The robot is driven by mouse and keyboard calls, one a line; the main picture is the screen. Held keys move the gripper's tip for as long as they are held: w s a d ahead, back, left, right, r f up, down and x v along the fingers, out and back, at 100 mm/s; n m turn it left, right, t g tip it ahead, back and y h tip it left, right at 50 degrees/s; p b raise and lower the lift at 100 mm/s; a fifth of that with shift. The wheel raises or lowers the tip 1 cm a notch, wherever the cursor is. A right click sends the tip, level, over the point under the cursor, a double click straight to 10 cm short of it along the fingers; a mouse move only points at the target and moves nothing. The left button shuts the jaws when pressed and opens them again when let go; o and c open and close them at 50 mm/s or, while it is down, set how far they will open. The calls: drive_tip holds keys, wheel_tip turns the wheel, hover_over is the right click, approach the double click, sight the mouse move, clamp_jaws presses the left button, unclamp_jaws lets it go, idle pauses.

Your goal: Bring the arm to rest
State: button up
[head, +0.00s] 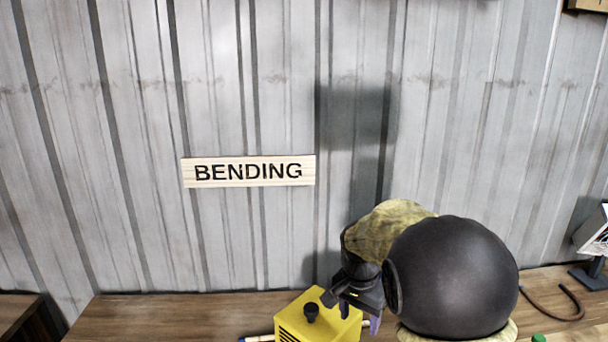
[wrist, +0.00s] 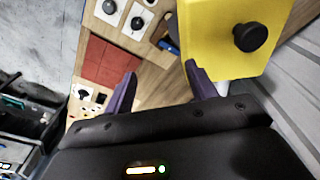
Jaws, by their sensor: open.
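My gripper (head: 357,309) is low in the head view, close to a yellow box (head: 291,329) with a black knob on top. In the wrist view my gripper (wrist: 160,78) has its two purple fingers spread apart, with nothing between them. The yellow box (wrist: 219,30) is just beyond the right finger there; I cannot tell whether they touch. My arm covers part of the bench behind the gripper in the head view.
The wooden bench (head: 185,318) is bare at left. A bent brown rod (head: 568,312) lies at right, near a white-faced device (head: 594,235). A BENDING sign (head: 248,171) hangs on the metal wall. The wrist view shows red-brown squares (wrist: 108,62) and a dark crate (wrist: 40,122).

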drive_tip(key=s+d+f+n+t, duration=0.1)
drive_tip(key=s+f+n, duration=0.2)
drive_tip(key=s, duration=0.5)
drive_tip(key=s+d+f+n+b, duration=0.1)
drive_tip(key=s+f+n, duration=0.3)
drive_tip(key=s, duration=0.4)
drive_tip(key=shift+s+d+f+n+t+y, duration=0.2)
drive_tip(key=shift+d+n+t+y, duration=0.2)
drive_tip(key=shift+d, duration=0.3)
idle(1.9)
